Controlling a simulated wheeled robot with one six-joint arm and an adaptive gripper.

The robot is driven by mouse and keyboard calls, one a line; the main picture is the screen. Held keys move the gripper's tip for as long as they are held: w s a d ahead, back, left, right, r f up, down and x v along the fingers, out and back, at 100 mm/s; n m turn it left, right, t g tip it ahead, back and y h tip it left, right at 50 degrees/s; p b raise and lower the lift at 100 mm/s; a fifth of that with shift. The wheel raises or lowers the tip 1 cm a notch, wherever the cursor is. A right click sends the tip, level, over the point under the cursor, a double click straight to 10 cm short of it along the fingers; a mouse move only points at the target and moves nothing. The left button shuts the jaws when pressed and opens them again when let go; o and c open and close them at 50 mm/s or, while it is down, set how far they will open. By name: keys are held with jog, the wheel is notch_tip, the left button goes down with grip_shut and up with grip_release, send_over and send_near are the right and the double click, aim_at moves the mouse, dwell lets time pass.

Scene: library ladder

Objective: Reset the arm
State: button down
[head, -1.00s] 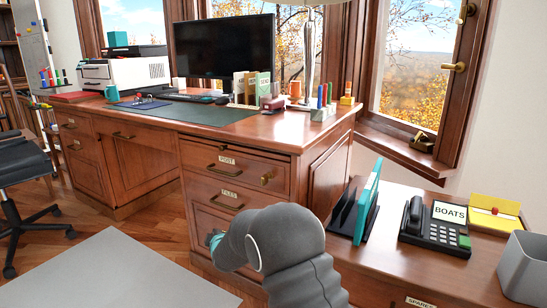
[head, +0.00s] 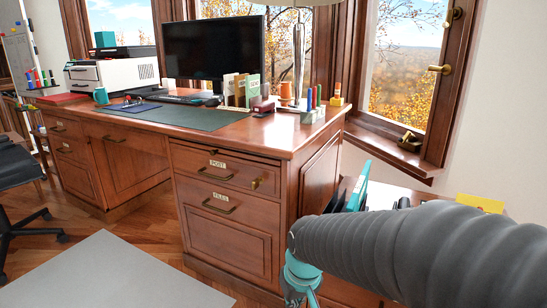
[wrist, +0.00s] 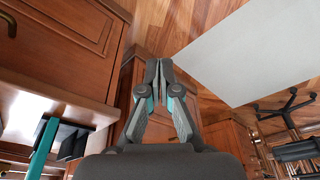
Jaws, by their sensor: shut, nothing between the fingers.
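My gripper (wrist: 158,72) shows in the wrist view with its two fingers together and nothing between them. It hangs in the air, apart from the furniture. In the head view my grey, ribbed arm (head: 410,245) crosses the lower right, with a teal wrist part at its end in front of the desk's right pedestal. The fingertips cannot be made out there.
The wooden desk (head: 225,232) with POST and FILES drawers stands close beside the arm. A low cabinet with a teal folder (head: 359,186) is mostly hidden behind it. A grey mat (head: 110,270) lies on open floor; a black chair (head: 20,185) stands left.

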jog(key=s+d+r+m+t+h+p, duration=0.1)
jog(key=s+d+r+m+t+p, duration=0.2)
jog(key=s+d+r, duration=0.8)
notch_tip(320, 180, up, 2)
jog(key=shift+s+d+r+m, duration=0.1)
jog(key=shift+s+d+m, duration=0.25)
jog(key=shift+s, duration=0.7)
jog(key=shift+a, duration=0.1)
